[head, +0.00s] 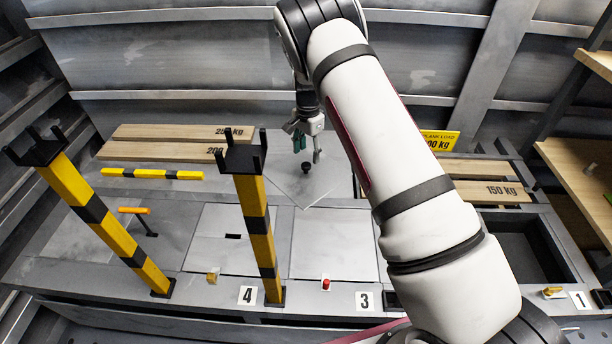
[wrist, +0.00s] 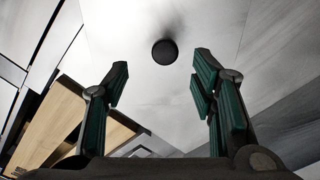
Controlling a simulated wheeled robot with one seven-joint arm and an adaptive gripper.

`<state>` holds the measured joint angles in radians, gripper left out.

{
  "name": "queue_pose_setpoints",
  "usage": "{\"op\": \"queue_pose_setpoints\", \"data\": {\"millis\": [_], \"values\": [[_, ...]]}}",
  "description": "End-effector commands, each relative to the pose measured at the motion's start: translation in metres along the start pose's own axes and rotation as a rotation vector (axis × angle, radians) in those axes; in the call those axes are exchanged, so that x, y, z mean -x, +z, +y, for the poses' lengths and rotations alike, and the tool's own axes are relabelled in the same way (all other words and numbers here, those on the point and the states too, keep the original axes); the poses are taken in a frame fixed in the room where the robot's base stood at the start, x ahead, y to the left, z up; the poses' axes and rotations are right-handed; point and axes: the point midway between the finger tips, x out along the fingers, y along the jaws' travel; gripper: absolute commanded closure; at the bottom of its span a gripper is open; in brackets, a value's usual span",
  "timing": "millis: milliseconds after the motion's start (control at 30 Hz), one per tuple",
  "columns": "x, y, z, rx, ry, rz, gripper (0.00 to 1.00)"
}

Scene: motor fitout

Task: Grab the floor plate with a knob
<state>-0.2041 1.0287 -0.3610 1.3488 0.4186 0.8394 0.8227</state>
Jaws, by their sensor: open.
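The floor plate (head: 290,185) is a grey metal sheet with a round black knob (head: 307,168). It lies turned at an angle behind the row of plates at the middle of the head view. In the wrist view the plate (wrist: 220,35) fills much of the picture, and its knob (wrist: 164,52) shows beyond the fingertips, between them and a little left of the gap's right finger. My gripper (head: 308,150) points down above the plate near the knob. Its green-padded fingers (wrist: 158,75) are apart with nothing between them. The knob looks untouched.
Two yellow-black posts (head: 258,235) (head: 110,225) with forked tops stand at the front left. Wooden planks (head: 170,150) lie at the back left and more planks (head: 490,191) at the right. An open dark recess (head: 512,245) is at the right. A yellow-black bar (head: 152,174) lies at left.

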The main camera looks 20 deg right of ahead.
Motion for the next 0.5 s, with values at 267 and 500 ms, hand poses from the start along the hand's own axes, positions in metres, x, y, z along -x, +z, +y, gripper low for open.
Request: {"op": "queue_pose_setpoints", "data": {"millis": [267,500], "values": [[-0.023,0.000,-0.001,0.001,0.000,0.000,0.48],[-0.054,0.001,-0.006,0.001,0.001,0.000,0.48]]}}
